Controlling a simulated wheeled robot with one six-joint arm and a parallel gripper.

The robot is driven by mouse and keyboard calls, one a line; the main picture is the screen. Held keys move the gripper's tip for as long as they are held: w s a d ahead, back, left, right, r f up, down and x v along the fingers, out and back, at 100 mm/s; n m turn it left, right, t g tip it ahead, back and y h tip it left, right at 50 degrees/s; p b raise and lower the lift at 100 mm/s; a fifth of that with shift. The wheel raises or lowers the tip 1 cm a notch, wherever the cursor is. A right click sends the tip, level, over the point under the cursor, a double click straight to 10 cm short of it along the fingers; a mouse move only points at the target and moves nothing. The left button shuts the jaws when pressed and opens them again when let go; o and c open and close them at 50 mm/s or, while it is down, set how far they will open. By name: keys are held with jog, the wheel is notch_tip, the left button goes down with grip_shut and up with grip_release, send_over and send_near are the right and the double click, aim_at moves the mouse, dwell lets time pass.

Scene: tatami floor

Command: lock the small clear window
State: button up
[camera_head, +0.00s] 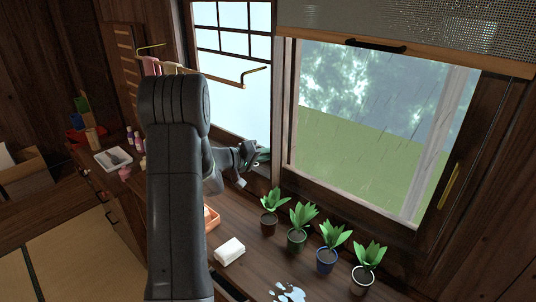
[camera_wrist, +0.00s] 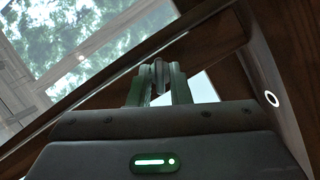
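The clear window (camera_head: 365,150) is at the right in the head view, with grass, trees and rain streaks behind its glass. Its glass and frame also show at the upper left of the wrist view (camera_wrist: 85,45). My gripper (camera_head: 263,156) is at the wooden post left of this window. In the wrist view my gripper's fingers (camera_wrist: 160,82) are apart, with a small dark piece (camera_wrist: 160,72) between their tips, against the wooden frame. It may be a latch part; I cannot tell whether the fingers press on it. My arm hides part of the sill.
Several potted plants (camera_head: 297,240) line the sill under the window, close right of my gripper. A white block (camera_head: 229,251), an orange tray (camera_head: 211,217) and a spill (camera_head: 290,293) lie on the counter.

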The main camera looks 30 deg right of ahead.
jog(key=shift+c, duration=0.3)
grip_shut()
jog(key=shift+f, duration=0.1)
jog(key=n+h+b, duration=0.1)
jog(key=n+b, duration=0.1)
jog(key=b, duration=0.3)
jog(key=n+h+b, duration=0.1)
jog(key=n+b, duration=0.1)
jog(key=b, duration=0.3)
jog(key=shift+f+n+g+b, duration=0.1)
jog(key=shift+n+g+b, duration=0.2)
jog(key=shift+n, duration=0.1)
